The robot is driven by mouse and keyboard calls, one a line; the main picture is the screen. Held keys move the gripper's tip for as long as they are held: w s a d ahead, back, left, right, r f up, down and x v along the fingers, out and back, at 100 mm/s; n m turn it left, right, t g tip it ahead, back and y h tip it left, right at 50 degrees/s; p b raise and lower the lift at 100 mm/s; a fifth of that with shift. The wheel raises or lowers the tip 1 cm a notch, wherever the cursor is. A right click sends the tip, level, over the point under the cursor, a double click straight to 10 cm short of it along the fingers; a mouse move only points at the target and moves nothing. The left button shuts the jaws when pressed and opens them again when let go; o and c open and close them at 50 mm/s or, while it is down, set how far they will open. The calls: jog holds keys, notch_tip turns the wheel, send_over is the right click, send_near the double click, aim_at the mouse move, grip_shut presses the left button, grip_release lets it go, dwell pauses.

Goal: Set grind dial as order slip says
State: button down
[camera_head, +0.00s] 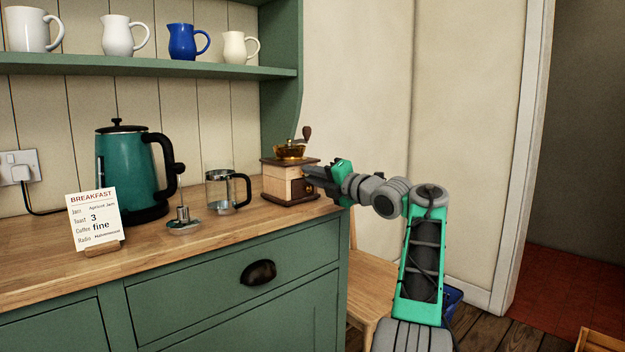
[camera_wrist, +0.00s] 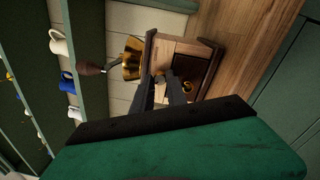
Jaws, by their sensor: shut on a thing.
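The coffee grinder (camera_head: 275,185) stands at the right end of the wooden counter, with a brass hopper, a crank and a pale wooden body. My gripper (camera_head: 308,172) reaches it from the right, at its upper side. In the wrist view the grinder (camera_wrist: 182,52) appears turned sideways. There my gripper (camera_wrist: 164,78) has its dark fingers close together on a small part at the grinder's side, apparently the grind dial. The fingers mostly hide it, and its setting cannot be read. The order slip (camera_head: 93,217) stands at the front left and reads "Coffee fine" and "Toast 3".
A glass press jug (camera_head: 219,190) stands just left of the grinder, with its plunger lid (camera_head: 183,222) beside it. A green kettle (camera_head: 130,175) stands further left. A shelf (camera_head: 150,66) with several jugs hangs above. A wooden chair (camera_head: 370,290) is below my arm.

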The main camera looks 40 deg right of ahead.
jog(key=shift+n, duration=1.3)
jog(key=c, duration=1.3)
grip_release()
jog(key=shift+s, duration=0.1)
jog(key=s, duration=0.3)
jog(key=s+b, duration=0.1)
jog(key=s, duration=0.3)
jog(key=shift+s+d+f, duration=0.1)
jog(key=shift+s+d, duration=0.1)
jog(key=shift+s, duration=0.1)
